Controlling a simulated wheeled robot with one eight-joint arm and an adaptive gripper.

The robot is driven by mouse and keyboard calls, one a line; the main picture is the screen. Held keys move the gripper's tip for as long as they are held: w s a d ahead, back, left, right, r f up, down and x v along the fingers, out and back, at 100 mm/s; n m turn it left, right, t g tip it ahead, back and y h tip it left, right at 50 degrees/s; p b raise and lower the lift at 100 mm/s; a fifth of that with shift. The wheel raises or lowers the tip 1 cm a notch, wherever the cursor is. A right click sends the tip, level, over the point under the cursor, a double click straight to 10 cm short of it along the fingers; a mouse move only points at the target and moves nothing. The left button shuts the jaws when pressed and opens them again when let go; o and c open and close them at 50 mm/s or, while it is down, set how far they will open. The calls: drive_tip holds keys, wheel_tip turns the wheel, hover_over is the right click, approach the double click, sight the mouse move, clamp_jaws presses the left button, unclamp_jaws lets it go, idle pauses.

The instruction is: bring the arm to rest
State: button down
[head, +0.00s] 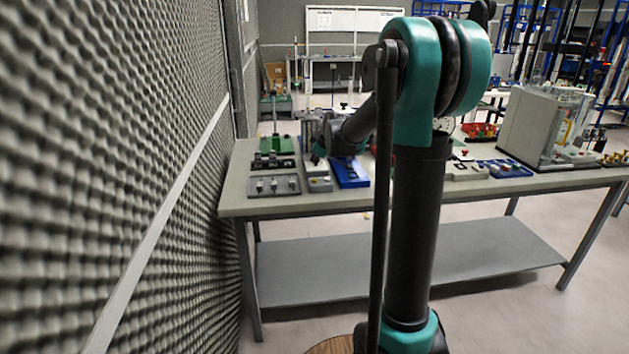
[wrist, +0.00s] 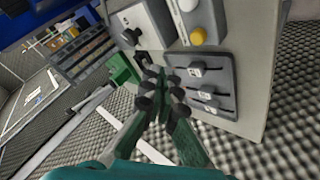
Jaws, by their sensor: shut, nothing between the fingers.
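My gripper (wrist: 161,82) shows in the wrist view with its dark green fingers together and nothing held between them.
The grey workbench (head: 420,194) carries a grey knob panel (head: 273,186), a blue tray (head: 349,172) and a large light-grey unit (head: 527,124) at right. A foam-covered wall (head: 110,150) stands close on the left. Open floor (head: 480,325) shows in front of the bench.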

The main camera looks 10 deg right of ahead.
drive_tip(key=s+d+f+m+g, duration=0.1)
drive_tip(key=s+f+m, duration=0.2)
drive_tip(key=s, duration=1)
drive_tip(key=s+d+f+m+g+h, duration=0.1)
drive_tip(key=s+f+m, duration=0.3)
drive_tip(key=s+f, duration=0.4)
drive_tip(key=s+d+f+m+g+h, duration=0.1)
drive_tip(key=s+f+m, duration=0.3)
drive_tip(key=s, duration=1.6)
wheel_tip(320, 180, down, 2)
drive_tip(key=shift+d+f+g, duration=0.1)
drive_tip(key=shift+d+g, duration=0.4)
drive_tip(key=shift+g, duration=0.4)
